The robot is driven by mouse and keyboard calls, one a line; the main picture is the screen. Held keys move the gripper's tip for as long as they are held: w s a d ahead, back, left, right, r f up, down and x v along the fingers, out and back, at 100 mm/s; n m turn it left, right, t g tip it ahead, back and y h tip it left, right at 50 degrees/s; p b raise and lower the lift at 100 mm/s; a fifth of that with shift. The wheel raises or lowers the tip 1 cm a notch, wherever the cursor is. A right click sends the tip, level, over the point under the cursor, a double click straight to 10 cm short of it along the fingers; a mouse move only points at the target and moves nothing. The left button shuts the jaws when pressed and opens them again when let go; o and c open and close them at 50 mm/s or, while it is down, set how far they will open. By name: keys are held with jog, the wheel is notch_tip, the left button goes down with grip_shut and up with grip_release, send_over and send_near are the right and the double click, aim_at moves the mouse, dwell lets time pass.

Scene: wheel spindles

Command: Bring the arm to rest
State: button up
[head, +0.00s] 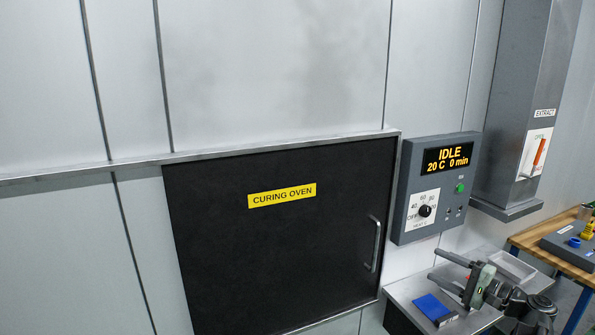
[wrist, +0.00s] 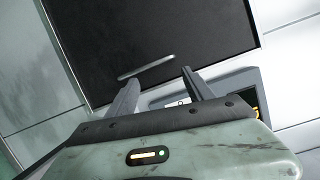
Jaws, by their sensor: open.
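My gripper (head: 452,271) is at the lower right of the head view, above a grey shelf, with its two fingers apart and pointing left toward the oven. In the wrist view my gripper (wrist: 158,88) shows two spread fingers with nothing between them. The black curing oven door (head: 270,240) is shut, with a vertical handle (head: 374,244) on its right side. The door (wrist: 150,35) and its handle (wrist: 146,67) also show ahead of the fingers in the wrist view, apart from them.
The control panel (head: 437,187) reads IDLE, 20 C, 0 min. A blue item (head: 433,307) and a pale tray (head: 511,267) sit on the grey shelf (head: 402,290) near my gripper. An extract duct (head: 512,100) with an orange lever (head: 540,152) hangs above. A wooden workbench (head: 540,237) stands at right.

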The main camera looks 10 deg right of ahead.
jog(key=w+a+f+n+g+y+b, duration=0.1)
jog(key=w+a+f+n+g, duration=0.15)
jog(key=a, duration=0.75)
jog(key=w+a+f+n+g+y, duration=0.2)
jog(key=w+a+f+g, duration=0.15)
jog(key=a, duration=0.55)
jog(key=a+f+n+g+h, duration=0.1)
jog(key=a+f+g, duration=0.15)
jog(key=a, duration=0.35)
jog(key=a+f+n+g+b, duration=0.1)
jog(key=a+f+n, duration=0.1)
jog(key=a+f, duration=0.3)
jog(key=a+f+n+g+h, duration=0.1)
jog(key=a+f+g, duration=0.1)
jog(key=a, duration=0.5)
jog(key=s+a+f+n+g+h+b, duration=0.1)
jog(key=s+a+f+n+g+h, duration=0.3)
jog(key=s+a+f, duration=0.4)
jog(key=d+f+n+h, duration=0.1)
jog(key=d+f+h, duration=0.2)
jog(key=d+h, duration=0.3)
jog(key=d, duration=0.4)
jog(key=shift+s+d+f, duration=0.15)
jog(key=shift+s+d, duration=0.05)
jog(key=shift+d, duration=0.1)
jog(key=c, duration=0.5)
